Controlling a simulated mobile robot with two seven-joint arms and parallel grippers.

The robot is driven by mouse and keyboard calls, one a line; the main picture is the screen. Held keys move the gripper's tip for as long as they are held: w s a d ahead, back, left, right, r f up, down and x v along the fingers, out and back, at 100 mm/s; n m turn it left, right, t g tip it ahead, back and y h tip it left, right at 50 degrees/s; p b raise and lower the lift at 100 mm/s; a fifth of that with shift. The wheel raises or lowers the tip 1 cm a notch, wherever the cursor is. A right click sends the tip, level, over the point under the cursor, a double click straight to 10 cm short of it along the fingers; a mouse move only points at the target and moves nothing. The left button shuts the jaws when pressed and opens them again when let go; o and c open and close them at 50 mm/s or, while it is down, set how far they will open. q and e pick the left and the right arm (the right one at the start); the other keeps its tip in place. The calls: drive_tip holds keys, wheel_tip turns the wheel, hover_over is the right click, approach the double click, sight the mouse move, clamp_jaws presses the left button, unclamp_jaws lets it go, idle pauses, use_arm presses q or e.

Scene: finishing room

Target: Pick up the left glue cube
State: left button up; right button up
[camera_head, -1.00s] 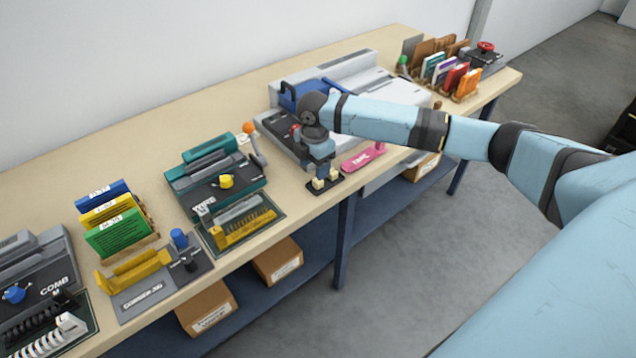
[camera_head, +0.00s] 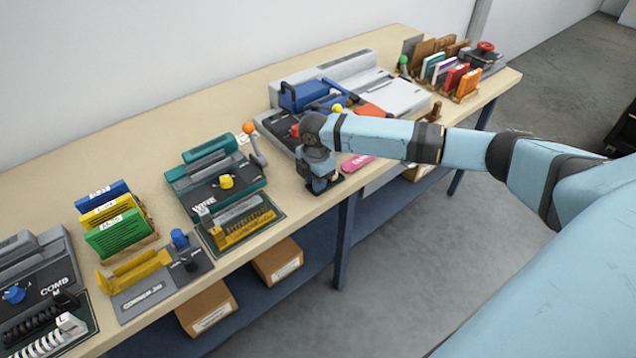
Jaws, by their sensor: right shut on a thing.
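My right gripper (camera_head: 320,186) is down at the small dark tray (camera_head: 341,181) at the table's front edge. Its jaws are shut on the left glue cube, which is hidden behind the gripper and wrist. The second, pale cube of the tray is hidden too. Only a bit of the tray shows to the right of the gripper. I cannot see whether the cube is clear of the tray. My left gripper is not in view.
A grey binding machine (camera_head: 400,95) with a blue part stands just behind my arm. A teal punch (camera_head: 215,176) stands to the left. Bare tabletop (camera_head: 290,200) lies between.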

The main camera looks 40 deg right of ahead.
wheel_tip(320, 180, up, 20)
drive_tip(key=shift+p, duration=0.3)
idle(0.3)
idle(0.6)
